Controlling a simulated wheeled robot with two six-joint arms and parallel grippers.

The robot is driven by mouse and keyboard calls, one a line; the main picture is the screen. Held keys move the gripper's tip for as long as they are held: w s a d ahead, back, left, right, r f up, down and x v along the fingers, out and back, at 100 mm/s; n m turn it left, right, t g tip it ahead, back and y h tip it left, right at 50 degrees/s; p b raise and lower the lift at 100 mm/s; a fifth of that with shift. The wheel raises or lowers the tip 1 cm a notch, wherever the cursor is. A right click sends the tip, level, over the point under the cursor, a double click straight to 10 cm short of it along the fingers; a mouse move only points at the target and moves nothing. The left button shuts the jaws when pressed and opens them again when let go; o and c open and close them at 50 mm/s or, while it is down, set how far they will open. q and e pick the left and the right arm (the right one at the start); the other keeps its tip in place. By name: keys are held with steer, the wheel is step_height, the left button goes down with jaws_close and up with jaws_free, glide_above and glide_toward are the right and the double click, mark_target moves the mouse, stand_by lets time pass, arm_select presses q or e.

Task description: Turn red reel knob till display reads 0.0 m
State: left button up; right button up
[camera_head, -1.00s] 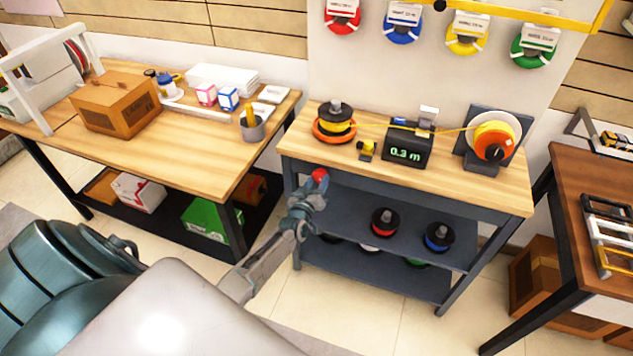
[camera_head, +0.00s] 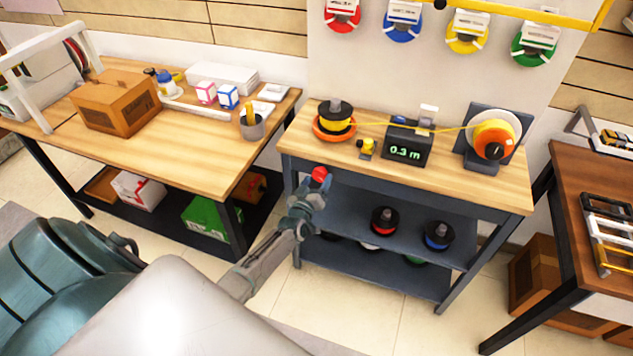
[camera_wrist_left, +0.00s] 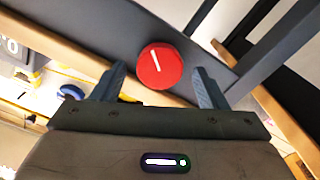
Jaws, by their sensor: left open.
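The red knob (camera_head: 319,174) sits on the front rail of the bench, below the top's front edge. In the left wrist view the knob (camera_wrist_left: 160,66) is a round red disc with a white mark that is tilted. My left gripper (camera_head: 312,190) is open at the knob; its two fingers (camera_wrist_left: 158,88) stand on either side of it, apart from it. The display (camera_head: 405,152) on the black counter box reads 0.3 m. A yellow line runs from the spool (camera_head: 336,122) on the left through the counter to the orange reel (camera_head: 494,140). My right gripper is not in view.
The wooden bench top (camera_head: 300,150) carries a small yellow tool (camera_head: 367,148). Spools lie on the shelf below, including a red one (camera_head: 384,220) and a blue one (camera_head: 438,236). A second table with a cardboard box (camera_head: 117,105) stands left.

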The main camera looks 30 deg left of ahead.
arm_select(q)
steer(key=v, duration=1)
steer(key=shift+s+p, duration=0.2)
steer(key=shift+p, duration=0.1)
steer(key=shift+d, duration=0.25)
